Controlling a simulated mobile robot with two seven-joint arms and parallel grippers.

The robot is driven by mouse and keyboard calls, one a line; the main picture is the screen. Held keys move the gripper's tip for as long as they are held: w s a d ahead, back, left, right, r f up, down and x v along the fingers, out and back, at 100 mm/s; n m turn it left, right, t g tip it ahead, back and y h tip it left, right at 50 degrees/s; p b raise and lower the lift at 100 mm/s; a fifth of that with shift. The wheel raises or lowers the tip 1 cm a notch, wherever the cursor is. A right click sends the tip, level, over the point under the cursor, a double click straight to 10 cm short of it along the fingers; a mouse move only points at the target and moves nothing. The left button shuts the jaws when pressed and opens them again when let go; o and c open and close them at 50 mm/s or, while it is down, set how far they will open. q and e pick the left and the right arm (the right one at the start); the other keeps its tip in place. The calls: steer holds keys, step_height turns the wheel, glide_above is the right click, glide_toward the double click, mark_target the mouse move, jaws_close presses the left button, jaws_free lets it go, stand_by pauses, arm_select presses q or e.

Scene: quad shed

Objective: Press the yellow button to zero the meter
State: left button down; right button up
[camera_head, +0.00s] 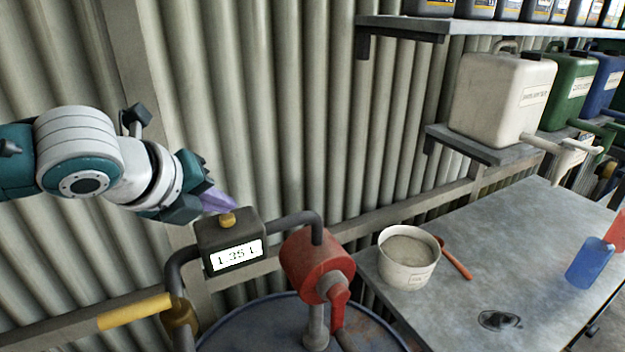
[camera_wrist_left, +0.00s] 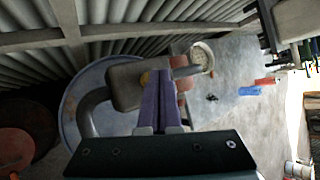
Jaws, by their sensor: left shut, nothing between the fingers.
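My right gripper is not in view.
A red pump (camera_head: 312,262) on a pipe stands right of the meter, above a blue drum (camera_head: 262,328). A yellow-handled nozzle (camera_head: 135,311) hangs left. A metal table (camera_head: 480,255) holds a white bucket (camera_head: 407,270). A corrugated wall stands behind.

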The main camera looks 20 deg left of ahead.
arm_select(q)
steer(key=shift+f, duration=0.45)
stand_by(0.3)
stand_by(0.3)
steer(key=shift+r+p, duration=0.8)
steer(key=shift+r, duration=0.1)
step_height(320, 180, up, 5)
steer(key=p, duration=0.5)
stand_by(0.5)
